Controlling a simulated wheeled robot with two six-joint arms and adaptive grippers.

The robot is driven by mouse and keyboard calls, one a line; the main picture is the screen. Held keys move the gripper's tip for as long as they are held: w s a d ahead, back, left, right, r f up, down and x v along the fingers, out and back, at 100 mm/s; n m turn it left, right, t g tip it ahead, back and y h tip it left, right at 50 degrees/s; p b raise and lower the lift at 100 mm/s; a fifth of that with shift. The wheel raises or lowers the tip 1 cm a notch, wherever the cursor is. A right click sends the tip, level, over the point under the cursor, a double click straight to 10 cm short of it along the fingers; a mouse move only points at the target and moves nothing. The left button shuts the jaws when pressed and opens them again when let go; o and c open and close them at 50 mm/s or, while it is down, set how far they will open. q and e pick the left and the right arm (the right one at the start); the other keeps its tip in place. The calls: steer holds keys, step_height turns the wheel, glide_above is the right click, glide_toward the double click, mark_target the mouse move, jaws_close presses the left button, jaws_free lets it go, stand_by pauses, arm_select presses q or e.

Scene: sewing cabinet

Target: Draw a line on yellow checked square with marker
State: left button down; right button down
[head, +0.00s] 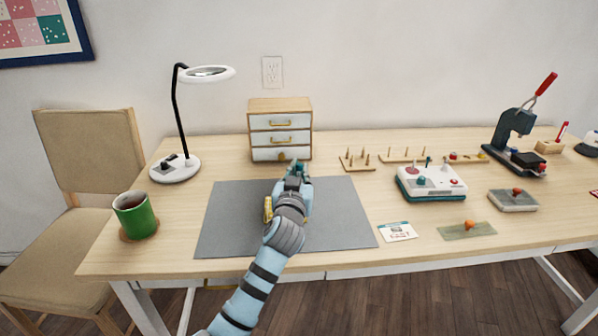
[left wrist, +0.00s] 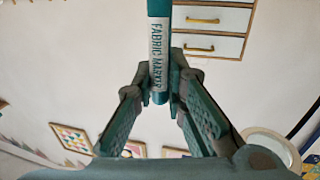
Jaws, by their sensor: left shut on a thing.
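My left gripper (head: 296,174) is over the back part of the grey mat, in front of the small drawer cabinet. In the left wrist view its two fingers (left wrist: 160,90) are shut on a teal fabric marker (left wrist: 158,45) with a white label reading "FABRIC MARKER". The marker's far end runs out of the top of that view, so its tip does not show. In the head view the gripper mostly hides the marker. A small yellow patch (head: 268,210) shows beside my left wrist; I cannot tell whether it is the yellow checked square. My right gripper is out of view.
The grey mat (head: 235,235) looks bare around my arm. The drawer cabinet (head: 280,105) stands behind it. A green mug (head: 137,218) and a ring lamp (head: 176,168) are left. A white-and-teal device (head: 432,186), a card (head: 397,232) and a spool rack (head: 357,161) are right.

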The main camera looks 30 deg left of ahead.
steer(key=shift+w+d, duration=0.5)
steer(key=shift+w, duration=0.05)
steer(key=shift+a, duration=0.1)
arm_select(q)
steer(key=shift+f, duration=0.25)
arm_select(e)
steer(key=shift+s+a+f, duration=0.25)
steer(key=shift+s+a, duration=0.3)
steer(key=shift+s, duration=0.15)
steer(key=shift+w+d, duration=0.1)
